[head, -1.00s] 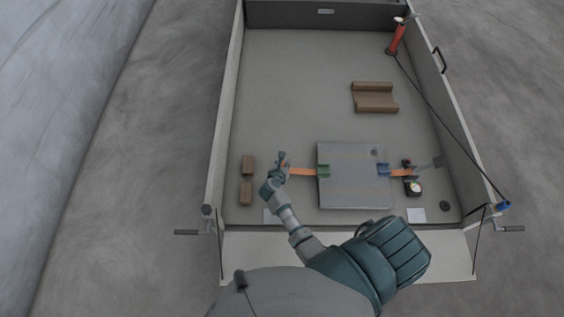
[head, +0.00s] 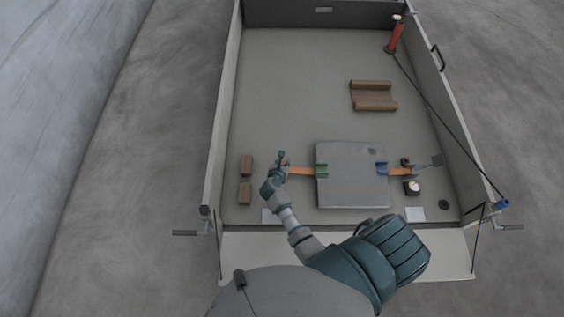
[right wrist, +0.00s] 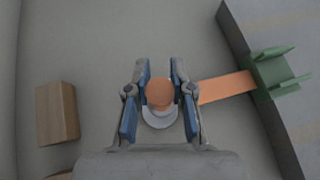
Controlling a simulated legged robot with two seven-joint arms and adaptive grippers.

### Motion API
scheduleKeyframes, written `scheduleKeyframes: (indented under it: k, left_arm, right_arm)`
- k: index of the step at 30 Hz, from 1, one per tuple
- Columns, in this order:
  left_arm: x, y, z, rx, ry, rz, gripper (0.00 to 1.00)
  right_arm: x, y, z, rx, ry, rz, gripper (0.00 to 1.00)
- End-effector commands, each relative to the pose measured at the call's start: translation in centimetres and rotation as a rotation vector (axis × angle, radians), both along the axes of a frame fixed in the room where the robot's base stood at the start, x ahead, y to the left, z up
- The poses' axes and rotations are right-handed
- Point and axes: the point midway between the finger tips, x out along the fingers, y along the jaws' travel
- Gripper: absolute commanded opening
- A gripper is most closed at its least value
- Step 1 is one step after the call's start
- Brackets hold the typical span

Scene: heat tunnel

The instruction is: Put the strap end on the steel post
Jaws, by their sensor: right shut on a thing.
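My right gripper (head: 281,160) is over the truck-like bed, left of the grey slab. In the right wrist view its fingers (right wrist: 160,72) are closed on the round orange strap end (right wrist: 160,92). The orange strap (right wrist: 227,87) runs from there to a green bracket (right wrist: 276,76) on the slab's edge; the strap also shows in the head view (head: 301,171). A pale grey round piece (right wrist: 158,117), probably the steel post, shows just under the strap end, partly hidden. I cannot tell whether they touch. My left gripper is not in view.
The grey slab (head: 352,180) lies on the bed, with a blue bracket (head: 382,170) and a round dial (head: 412,188) on its right. Two brown blocks (head: 246,165) lie left of my gripper. A brown cradle (head: 373,97) and red post (head: 396,36) are farther back. Side walls bound the bed.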

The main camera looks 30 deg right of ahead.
Motion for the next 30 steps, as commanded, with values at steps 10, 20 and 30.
scheduleKeyframes:
  k: [10, 20, 30]
  left_arm:
    - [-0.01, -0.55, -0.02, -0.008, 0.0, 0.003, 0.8]
    - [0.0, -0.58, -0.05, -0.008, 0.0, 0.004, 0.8]
    - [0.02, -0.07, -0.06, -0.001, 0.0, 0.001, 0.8]
  right_arm:
    - [0.01, 0.17, 0.04, -0.001, -0.001, 0.0, 0.0]
    - [0.02, 0.72, 0.03, -0.001, 0.0, -0.001, 0.0]
    - [0.03, 0.72, 0.04, -0.001, 0.0, -0.001, 0.0]
